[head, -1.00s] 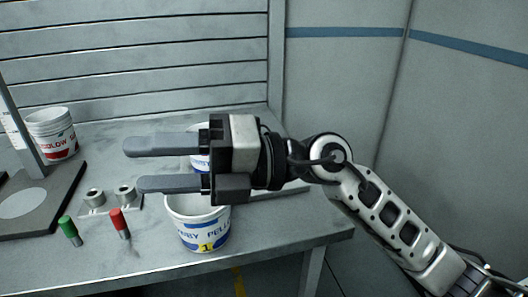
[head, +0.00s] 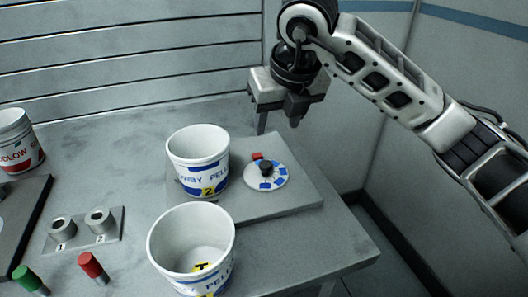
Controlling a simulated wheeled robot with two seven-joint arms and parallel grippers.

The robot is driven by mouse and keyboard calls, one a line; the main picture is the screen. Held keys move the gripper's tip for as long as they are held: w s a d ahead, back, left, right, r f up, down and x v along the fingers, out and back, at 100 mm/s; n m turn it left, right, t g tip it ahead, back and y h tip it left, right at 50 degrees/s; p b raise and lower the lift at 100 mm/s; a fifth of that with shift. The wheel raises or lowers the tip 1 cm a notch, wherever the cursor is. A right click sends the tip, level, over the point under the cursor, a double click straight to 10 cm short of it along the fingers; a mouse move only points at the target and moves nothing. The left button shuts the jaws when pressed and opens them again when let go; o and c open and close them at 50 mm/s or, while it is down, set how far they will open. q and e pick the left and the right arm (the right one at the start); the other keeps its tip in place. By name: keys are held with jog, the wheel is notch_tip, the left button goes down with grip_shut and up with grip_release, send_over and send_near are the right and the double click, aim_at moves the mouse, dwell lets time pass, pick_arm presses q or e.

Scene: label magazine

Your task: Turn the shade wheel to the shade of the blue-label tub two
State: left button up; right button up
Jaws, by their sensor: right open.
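The shade wheel (head: 266,176) is a pale disc with blue patches around its rim, a dark knob at its centre and a red block at its far edge. It lies on a grey plate (head: 292,200). Blue-label tub two (head: 198,160) is white, with a yellow 2 tag, and stands on the left part of this plate. Blue-label tub one (head: 192,250) stands nearer, with yellow tags; its label is partly cut off by the frame. My right gripper (head: 279,125) points down above and behind the wheel, open and empty, apart from it. My left gripper is out of view.
A red-label tub (head: 18,142) stands at the far left beside a dark board (head: 22,205). A holder (head: 84,230) with two numbered sockets, a green marker (head: 30,280) and a red marker (head: 93,267) lie front left. The table's right edge is close to the plate.

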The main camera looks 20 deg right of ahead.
aim_at(266, 164)
jog(key=p+x, duration=0.2)
jog(key=x, duration=1.2)
jog(key=shift+s+f, duration=0.1)
jog(key=shift+s, duration=0.1)
jog(key=c, duration=1)
